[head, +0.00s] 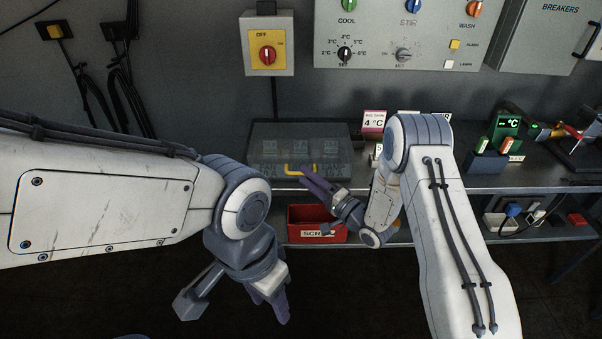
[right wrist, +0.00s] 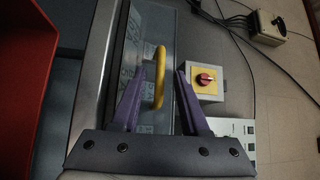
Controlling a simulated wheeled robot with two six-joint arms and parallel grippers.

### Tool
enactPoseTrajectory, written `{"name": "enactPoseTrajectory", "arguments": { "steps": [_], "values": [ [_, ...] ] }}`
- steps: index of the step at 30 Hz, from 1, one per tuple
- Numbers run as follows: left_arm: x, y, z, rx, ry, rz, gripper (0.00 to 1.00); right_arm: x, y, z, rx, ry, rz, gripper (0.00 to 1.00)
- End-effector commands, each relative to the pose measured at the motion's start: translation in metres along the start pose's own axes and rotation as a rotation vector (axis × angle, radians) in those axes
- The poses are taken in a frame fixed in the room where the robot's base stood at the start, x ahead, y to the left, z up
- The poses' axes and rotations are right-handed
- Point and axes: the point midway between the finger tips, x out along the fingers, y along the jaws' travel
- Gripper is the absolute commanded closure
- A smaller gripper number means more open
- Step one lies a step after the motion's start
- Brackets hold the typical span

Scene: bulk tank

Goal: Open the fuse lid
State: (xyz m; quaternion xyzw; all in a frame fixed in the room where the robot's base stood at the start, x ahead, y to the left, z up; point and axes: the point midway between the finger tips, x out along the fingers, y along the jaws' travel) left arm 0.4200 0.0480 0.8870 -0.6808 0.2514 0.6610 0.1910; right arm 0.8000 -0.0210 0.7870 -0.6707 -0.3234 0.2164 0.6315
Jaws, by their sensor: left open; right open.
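The fuse lid (head: 265,140) is a dark see-through cover on the shelf, lying shut with pale fuse labels dimly visible beneath it. Its yellow handle (head: 290,173) is at the front edge. My right gripper (head: 310,174) is at the handle, coming from the right. In the right wrist view the handle (right wrist: 160,78) stands between the two open purple fingers, with a gap to each side. I cannot tell how deep it sits between them. My left gripper (head: 270,302) is low in front of the shelf, pointing down, apart from everything.
A red scrap bin (head: 304,229) stands under the shelf, below the lid's front edge. A switch box (head: 267,50) and control panel (head: 400,30) are on the wall behind. A 4 °C card (head: 373,122) and a small rack (head: 487,163) stand to the right.

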Motion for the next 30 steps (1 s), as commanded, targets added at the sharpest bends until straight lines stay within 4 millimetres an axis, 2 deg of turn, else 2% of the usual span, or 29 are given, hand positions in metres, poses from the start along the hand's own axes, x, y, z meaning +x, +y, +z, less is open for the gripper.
{"name": "enactPoseTrajectory", "arguments": {
  "steps": [3, 6, 16, 17, 18, 20, 30],
  "values": [
    [0.0, 0.0, 0.0, 0.0, 0.0, 0.0, 0.5, 0.017, 0.0, 0.001, -0.001, -0.002, -0.001, 0.55],
    [0.0, 0.0, 0.0, 0.0, 0.0, 0.0, 0.5, 0.024, 0.0, 0.0, -0.001, 0.0, -0.001, 0.55],
    [0.0, 0.0, 0.0, 0.0, 0.0, 0.0, 0.5, 0.028, 0.0, 0.0, 0.0, 0.001, 0.001, 0.55],
    [0.0, 0.0, 0.0, 0.0, 0.0, 0.0, 0.5, 0.028, 0.0, 0.0, 0.0, 0.001, 0.001, 0.63],
    [0.0, 0.0, 0.0, 0.0, 0.0, 0.0, 0.5, 0.028, 0.0, 0.0, 0.0, 0.001, 0.001, 0.78],
    [0.0, 0.0, 0.0, 0.0, 0.0, 0.0, 0.5, 0.028, 0.0, 0.0, 0.0, 0.001, 0.001, 1.0],
    [0.0, 0.0, 0.0, 0.0, 0.0, 0.0, 0.5, 0.028, 0.0, 0.0, 0.0, 0.001, 0.002, 1.0]
  ]
}}
